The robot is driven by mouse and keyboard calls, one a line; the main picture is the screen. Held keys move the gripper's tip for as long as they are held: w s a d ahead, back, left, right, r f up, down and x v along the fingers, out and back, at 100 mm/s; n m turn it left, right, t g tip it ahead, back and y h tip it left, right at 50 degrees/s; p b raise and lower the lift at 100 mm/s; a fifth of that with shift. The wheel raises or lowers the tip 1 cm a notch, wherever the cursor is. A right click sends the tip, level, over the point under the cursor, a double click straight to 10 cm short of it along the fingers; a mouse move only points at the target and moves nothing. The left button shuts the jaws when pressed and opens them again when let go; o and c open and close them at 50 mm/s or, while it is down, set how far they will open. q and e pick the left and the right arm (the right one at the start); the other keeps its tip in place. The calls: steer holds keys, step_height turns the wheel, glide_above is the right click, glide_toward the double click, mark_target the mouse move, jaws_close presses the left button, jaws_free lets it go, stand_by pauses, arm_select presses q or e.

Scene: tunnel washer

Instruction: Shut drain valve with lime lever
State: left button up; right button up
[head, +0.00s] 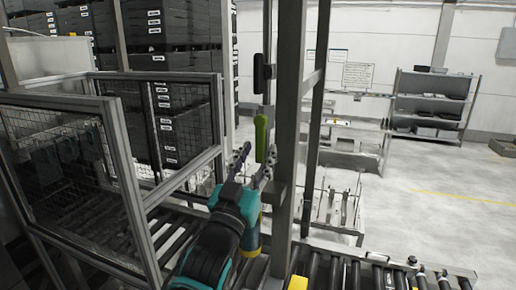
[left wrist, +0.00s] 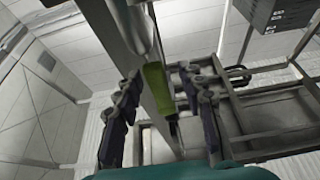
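The lime lever (head: 261,138) stands upright on a grey pipe beside a metal post in the head view. My left gripper (head: 258,162) is just below and in front of it, its two fingers spread open. In the left wrist view the lime lever (left wrist: 157,88) shows between the two open fingers (left wrist: 158,90), and neither finger visibly closes on it. The valve body under the lever is hidden by the gripper and post. My right gripper does not show.
A grey metal post (head: 289,130) rises right beside the lever and gripper. A mesh-panelled frame (head: 127,190) stands to the left, over rollers. More rollers (head: 345,272) lie at lower right. A shelf rack (head: 433,100) stands far back, with open floor before it.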

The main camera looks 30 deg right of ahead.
arm_select(q)
steer(key=shift+w+d+r, duration=0.15)
steer(key=shift+w+d, duration=0.05)
steer(key=shift+d, duration=0.6)
steer(key=shift+a, duration=0.45)
steer(key=shift+c, duration=0.9)
steer(key=c, duration=0.6)
jaws_close()
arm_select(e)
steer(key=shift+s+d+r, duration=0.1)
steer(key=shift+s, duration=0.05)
